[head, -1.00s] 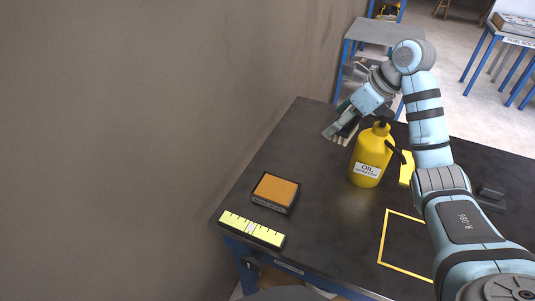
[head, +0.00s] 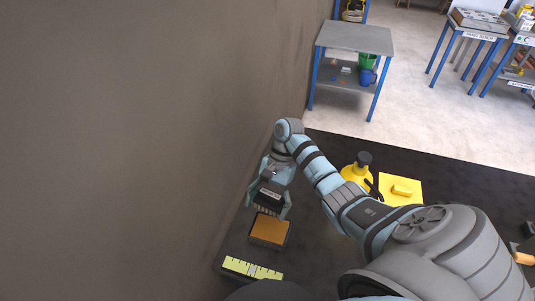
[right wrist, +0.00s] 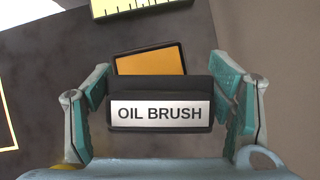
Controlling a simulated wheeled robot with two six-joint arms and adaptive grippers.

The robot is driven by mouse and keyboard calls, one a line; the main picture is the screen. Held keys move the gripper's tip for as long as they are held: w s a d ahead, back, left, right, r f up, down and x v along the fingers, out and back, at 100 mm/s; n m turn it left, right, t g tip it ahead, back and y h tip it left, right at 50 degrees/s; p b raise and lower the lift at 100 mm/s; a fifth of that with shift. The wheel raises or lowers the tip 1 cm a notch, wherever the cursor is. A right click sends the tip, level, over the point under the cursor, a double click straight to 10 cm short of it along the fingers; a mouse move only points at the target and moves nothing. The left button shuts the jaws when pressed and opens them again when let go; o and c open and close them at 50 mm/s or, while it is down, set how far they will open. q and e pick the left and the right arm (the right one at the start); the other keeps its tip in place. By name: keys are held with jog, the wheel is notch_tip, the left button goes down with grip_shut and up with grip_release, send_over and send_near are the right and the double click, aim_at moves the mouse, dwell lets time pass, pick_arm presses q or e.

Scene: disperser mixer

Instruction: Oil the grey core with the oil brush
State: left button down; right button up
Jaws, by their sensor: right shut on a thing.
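The oil brush (right wrist: 160,90) has a dark body and a white "OIL BRUSH" label. My right gripper (head: 268,206) is shut on it, with one finger on each side. In the head view the brush (head: 270,194) is just behind the orange pad in its black tray (head: 270,230), seemingly above the table. In the right wrist view the pad (right wrist: 150,61) shows just beyond the brush. I cannot tell whether bristles and pad touch. I cannot make out the grey core with certainty in either view. My left gripper is not in view.
A yellow ruler-marked block (head: 252,268) lies in front of the pad. A yellow oil bottle (head: 356,174) stands behind my right arm, partly hidden. A yellow plate (head: 401,189) lies to its right. A wall (head: 130,150) runs along the left. A grey side table (head: 355,38) stands beyond.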

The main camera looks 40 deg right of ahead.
aim_at(266, 239)
jog(key=f+b, duration=0.2)
jog(key=s+a+f+n+b, duration=0.1)
jog(key=f+b, duration=0.1)
jog(key=f, duration=0.1)
jog(key=s+f+n+g+b, duration=0.1)
jog(key=f+b, duration=0.1)
jog(key=shift+s+a+f+h, duration=0.2)
jog(key=shift+s+a+h, duration=0.05)
jog(key=shift+h, duration=0.05)
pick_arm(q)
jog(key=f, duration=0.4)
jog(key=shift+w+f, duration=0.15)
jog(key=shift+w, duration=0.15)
pick_arm(e)
jog(key=shift+r, duration=0.1)
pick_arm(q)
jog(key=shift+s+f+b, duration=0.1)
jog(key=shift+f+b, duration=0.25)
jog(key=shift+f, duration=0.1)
pick_arm(e)
jog(key=shift+f, duration=0.4)
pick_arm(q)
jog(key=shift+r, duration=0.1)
pick_arm(e)
jog(key=shift+r, duration=0.1)
pick_arm(q)
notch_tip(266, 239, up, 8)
jog(key=p, duration=0.8)
pick_arm(e)
notch_tip(266, 239, up, 8)
